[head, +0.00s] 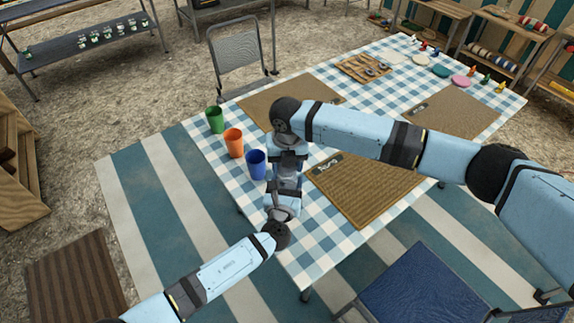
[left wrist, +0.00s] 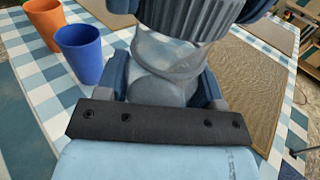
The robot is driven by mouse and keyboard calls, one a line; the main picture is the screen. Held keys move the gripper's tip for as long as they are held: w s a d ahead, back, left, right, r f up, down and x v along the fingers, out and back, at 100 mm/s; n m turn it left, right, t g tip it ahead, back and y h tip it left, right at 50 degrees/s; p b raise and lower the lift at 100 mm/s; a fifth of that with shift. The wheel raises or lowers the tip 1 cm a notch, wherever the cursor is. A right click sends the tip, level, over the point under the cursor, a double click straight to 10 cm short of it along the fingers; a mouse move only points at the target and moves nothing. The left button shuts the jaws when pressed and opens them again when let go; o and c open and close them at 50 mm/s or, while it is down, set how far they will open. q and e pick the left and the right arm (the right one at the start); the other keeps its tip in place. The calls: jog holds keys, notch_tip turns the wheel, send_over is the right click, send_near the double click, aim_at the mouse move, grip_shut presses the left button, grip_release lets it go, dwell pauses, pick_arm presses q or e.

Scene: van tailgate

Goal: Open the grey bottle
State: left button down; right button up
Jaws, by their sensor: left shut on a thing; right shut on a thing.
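The grey bottle (left wrist: 170,65) stands between my two grippers over the near left part of the table; in the head view the grippers mostly hide it. My left gripper (head: 284,196) comes in from below and is shut on the bottle's body, a finger on each side. My right gripper (head: 287,165) points down from above and is shut on the ribbed cap. The cap appears to sit on the bottle; I cannot tell whether it is loosened.
Green (head: 215,119), orange (head: 233,142) and blue (head: 256,163) cups stand left of the grippers on the checked tablecloth (head: 335,240). A brown placemat (head: 370,190) lies to the right. A blue chair (head: 420,285) is at the near side, a grey chair (head: 237,55) at the far side.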

jog(key=shift+r, duration=0.25)
jog(key=shift+r, duration=2)
pick_arm(q)
jog(key=shift+c, duration=0.8)
grip_release()
jog(key=s+a, duration=0.2)
jog(key=s, duration=1)
pick_arm(e)
jog(key=shift+f, duration=0.2)
